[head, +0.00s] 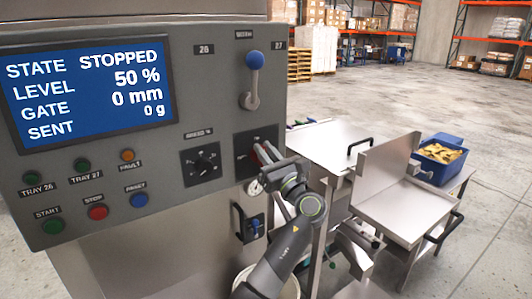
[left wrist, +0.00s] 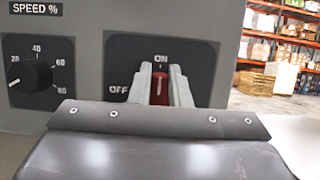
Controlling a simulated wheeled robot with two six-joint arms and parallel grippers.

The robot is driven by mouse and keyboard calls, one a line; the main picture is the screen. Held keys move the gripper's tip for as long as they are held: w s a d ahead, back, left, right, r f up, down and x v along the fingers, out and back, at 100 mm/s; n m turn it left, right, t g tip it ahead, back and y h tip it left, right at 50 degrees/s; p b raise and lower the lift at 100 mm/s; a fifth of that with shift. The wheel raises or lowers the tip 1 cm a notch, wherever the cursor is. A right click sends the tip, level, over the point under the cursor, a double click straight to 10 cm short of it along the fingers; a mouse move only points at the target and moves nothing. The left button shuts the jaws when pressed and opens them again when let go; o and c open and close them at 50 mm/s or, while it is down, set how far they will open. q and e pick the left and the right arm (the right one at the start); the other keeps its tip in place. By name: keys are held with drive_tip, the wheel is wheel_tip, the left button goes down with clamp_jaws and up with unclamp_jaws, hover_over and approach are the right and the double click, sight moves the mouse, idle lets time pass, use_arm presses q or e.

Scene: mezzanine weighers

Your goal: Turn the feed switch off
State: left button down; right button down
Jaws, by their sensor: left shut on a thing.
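The feed switch is a red knob (left wrist: 159,88) on a black plate (left wrist: 122,60), with ON marked above and OFF to the left. Its white line stands upright, pointing at ON. My left gripper (left wrist: 160,75) is shut on the knob, one finger on each side. In the head view the left gripper (head: 266,156) reaches the switch plate (head: 246,143) at the panel's lower right and hides most of the knob. My right gripper is in neither view.
A speed dial (head: 206,163) sits left of the switch and a blue-tipped lever (head: 253,80) above. The screen (head: 90,95) reads STOPPED, level 50 %, gate 0 mm, sent 0 g. Steel weighing tables (head: 405,205) and a blue bin (head: 440,160) stand at right.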

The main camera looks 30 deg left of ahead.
use_arm(q)
drive_tip(key=n+g+b, duration=0.1)
drive_tip(key=n+b, duration=0.1)
drive_tip(key=n, duration=0.1)
drive_tip(key=n+g+b, duration=0.2)
drive_tip(key=n, duration=0.1)
drive_tip(key=s+f+n+g+b, duration=0.1)
drive_tip(key=n+g+b, duration=0.1)
drive_tip(key=n+b, duration=0.1)
drive_tip(key=shift+a+n, duration=0.25)
drive_tip(key=shift+n, duration=0.05)
drive_tip(key=n+b, duration=0.1)
drive_tip(key=n+g+b, duration=0.1)
drive_tip(key=n, duration=0.1)
drive_tip(key=shift+s+f+g, duration=0.15)
drive_tip(key=shift+g, duration=0.15)
drive_tip(key=n+b, duration=0.1)
drive_tip(key=n, duration=0.1)
drive_tip(key=n+g+h+b, duration=0.1)
drive_tip(key=n+b, duration=0.1)
drive_tip(key=n, duration=0.1)
drive_tip(key=shift+s+a+f+n, duration=0.1)
drive_tip(key=shift+s+f+n, duration=0.1)
drive_tip(key=shift+f+n, duration=0.1)
drive_tip(key=shift+f+n+g+h+b, duration=0.1)
drive_tip(key=shift+n+g+h+b, duration=0.55)
drive_tip(key=shift+n, duration=1.25)
drive_tip(key=shift+t+h, duration=0.25)
drive_tip(key=shift+h, duration=0.1)
